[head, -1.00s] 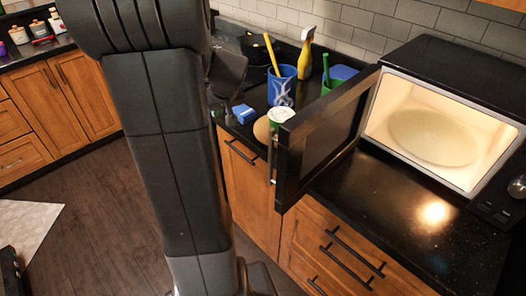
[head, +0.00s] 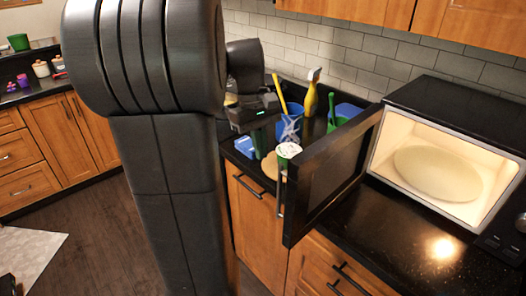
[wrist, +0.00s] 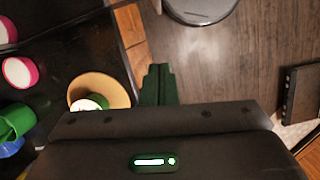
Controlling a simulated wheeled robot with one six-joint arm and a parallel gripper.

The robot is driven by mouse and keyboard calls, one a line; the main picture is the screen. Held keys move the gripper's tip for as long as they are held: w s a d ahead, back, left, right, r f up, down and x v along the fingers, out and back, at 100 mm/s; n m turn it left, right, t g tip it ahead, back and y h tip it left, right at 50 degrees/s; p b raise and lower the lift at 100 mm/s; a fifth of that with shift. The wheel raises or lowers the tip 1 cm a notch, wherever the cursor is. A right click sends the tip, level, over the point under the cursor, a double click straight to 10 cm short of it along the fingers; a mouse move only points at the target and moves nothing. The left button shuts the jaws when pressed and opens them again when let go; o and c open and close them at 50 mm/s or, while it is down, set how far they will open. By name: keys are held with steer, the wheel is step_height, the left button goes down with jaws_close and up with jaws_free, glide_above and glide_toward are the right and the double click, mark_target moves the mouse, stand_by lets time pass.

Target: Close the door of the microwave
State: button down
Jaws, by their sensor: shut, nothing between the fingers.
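The black microwave (head: 455,115) stands on the counter at the right of the head view, its inside lit and showing a round turntable (head: 437,174). Its door (head: 335,176) is wide open and juts toward the left front, with a vertical handle (head: 281,194) on its outer side. I see a gap between gripper and door handle in the head view.
Counter before the microwave is clear.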

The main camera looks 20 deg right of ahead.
steer(key=s+d+f, duration=0.1)
steer(key=s+f, duration=0.4)
steer(key=f, duration=0.2)
steer(key=shift+s+d+p, duration=0.15)
steer(key=shift+s+p, duration=0.15)
steer(key=shift+p, duration=0.15)
steer(key=shift+s, duration=0.1)
